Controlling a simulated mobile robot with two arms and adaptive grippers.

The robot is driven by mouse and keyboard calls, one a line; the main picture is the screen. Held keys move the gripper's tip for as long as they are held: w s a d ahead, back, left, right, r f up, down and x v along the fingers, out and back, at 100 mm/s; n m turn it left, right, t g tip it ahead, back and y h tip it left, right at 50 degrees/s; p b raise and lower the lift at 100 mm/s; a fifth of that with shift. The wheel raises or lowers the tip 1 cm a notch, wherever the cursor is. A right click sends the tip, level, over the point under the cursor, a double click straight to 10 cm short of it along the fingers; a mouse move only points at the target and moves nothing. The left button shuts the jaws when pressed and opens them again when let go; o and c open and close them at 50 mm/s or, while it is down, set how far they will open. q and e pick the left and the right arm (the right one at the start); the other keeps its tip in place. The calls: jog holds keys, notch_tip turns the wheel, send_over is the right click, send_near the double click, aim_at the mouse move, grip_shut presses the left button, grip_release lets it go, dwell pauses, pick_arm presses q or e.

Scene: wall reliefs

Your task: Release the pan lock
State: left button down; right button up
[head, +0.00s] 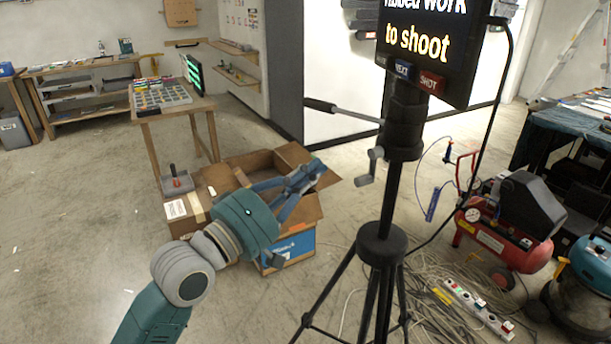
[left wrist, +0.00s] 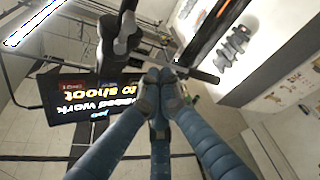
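The black tripod (head: 403,125) stands right of centre, with a dark screen (head: 433,50) on top. A pan handle with a black grip (head: 320,105) sticks out to its left. Below it, a small grey crank-like lever (head: 371,167), which looks like the pan lock, is on the column's left side. My left gripper (head: 318,167) is left of the lever, apart from it in the picture, its blue fingers together and empty. In the left wrist view the fingertips (left wrist: 160,88) meet, with the upside-down screen (left wrist: 85,103) to their left. My right gripper is not in view.
An open cardboard box (head: 305,210) lies on the floor behind my left arm. A red compressor (head: 500,240), loose cables and a power strip (head: 478,310) crowd the floor at right. The tripod legs spread at the bottom. Floor at left is clear.

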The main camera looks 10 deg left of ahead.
pick_arm(q)
jog(key=p+x, duration=0.1)
jog(key=x, duration=0.5)
jog(key=s+d+f, duration=0.1)
jog(key=s+d+f+p, duration=0.1)
jog(key=s, duration=0.1)
jog(key=shift+f, duration=0.2)
